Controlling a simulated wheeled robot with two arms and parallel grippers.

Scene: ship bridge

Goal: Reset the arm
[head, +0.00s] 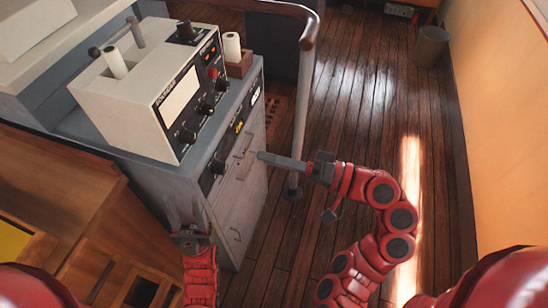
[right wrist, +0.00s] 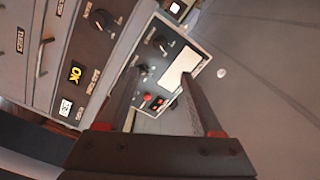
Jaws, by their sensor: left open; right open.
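My red right arm (head: 385,215) reaches in from the lower right of the head view and bends back toward the grey cabinet. Its right gripper (head: 292,184) is open and empty, with one long grey finger pointing left at the cabinet's drawer front. Whether that finger touches the cabinet, I cannot tell. In the right wrist view both fingers of the right gripper (right wrist: 162,85) stand apart, with nothing between them but the device panel behind. My left gripper (head: 184,215) points up the picture at the lower left, open and empty, in front of the cabinet's side.
The grey cabinet (head: 235,205) with drawer handles carries a beige device (head: 160,95) with knobs, also in the right wrist view (right wrist: 165,60). A white roll (head: 232,46) and a metal rail post (head: 302,110) stand close by.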

